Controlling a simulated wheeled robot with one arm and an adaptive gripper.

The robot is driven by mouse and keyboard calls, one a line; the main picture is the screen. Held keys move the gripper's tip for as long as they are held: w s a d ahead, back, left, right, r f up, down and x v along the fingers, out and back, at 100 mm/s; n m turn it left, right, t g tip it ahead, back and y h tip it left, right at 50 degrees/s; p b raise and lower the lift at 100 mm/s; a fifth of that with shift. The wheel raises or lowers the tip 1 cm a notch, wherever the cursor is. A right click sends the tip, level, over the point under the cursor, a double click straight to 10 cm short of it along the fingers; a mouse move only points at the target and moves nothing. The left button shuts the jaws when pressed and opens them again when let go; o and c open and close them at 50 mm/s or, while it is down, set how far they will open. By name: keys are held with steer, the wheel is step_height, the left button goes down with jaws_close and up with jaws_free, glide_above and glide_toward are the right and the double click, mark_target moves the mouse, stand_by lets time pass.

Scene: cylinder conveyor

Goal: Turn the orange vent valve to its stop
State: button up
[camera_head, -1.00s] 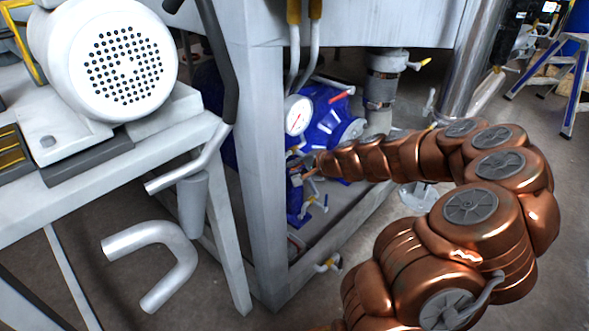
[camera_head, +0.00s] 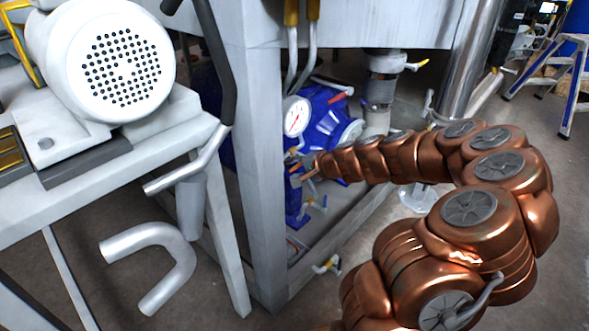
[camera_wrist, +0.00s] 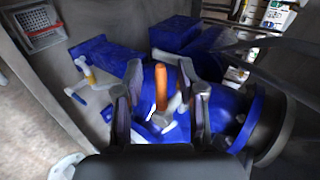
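The orange vent valve handle (camera_wrist: 161,88) stands upright in the middle of the wrist view, above blue machine parts. My gripper (camera_wrist: 162,80) is open, with one finger on each side of the handle and a visible gap on both sides. In the head view my gripper (camera_head: 297,172) reaches in beside the frame post, close to the blue pump. The valve's base is partly hidden by my gripper in the wrist view.
A grey frame post (camera_head: 260,170) stands just left of my gripper. A white dial gauge (camera_head: 297,116) and a red handle (camera_head: 341,97) sit on the blue pump (camera_head: 325,125).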

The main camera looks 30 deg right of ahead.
steer(key=v, duration=1.1)
steer(key=shift+s+r, duration=0.25)
steer(key=shift+s, duration=0.05)
steer(key=shift+d, duration=0.1)
